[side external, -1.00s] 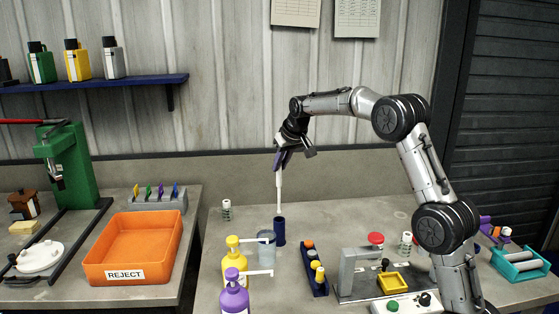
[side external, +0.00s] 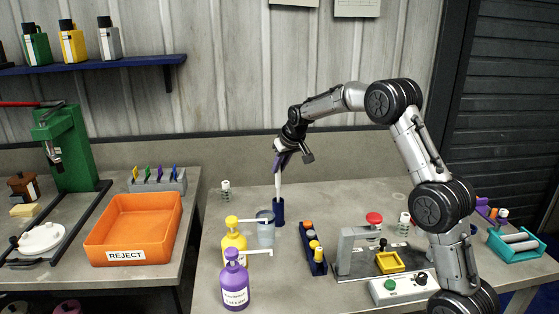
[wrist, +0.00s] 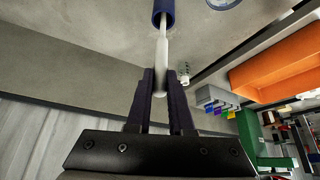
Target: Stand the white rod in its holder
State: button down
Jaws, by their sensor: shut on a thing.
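The white rod (side external: 279,187) is upright, gripped near its top. My gripper (side external: 280,168), with dark purple fingers, is shut on it above the table. The dark blue cylindrical holder (side external: 278,213) stands on the table straight below. The rod's lower part goes down into the holder's mouth, and its bottom end is hidden inside. In the wrist view my gripper (wrist: 161,82) has the rod (wrist: 162,50) between its fingers, and the rod runs to the blue holder (wrist: 164,12) at the top edge.
A clear beaker (side external: 265,228) stands close left of the holder, with yellow (side external: 234,245) and purple (side external: 236,283) pump bottles in front. A blue rack (side external: 313,250) of capped vials is to the right. The table behind the holder is mostly clear.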

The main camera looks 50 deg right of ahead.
jog(key=shift+f, duration=1.65)
jog(key=shift+c, duration=0.8)
grip_release()
notch_tip(320, 180, up, 7)
send_over(279, 175)
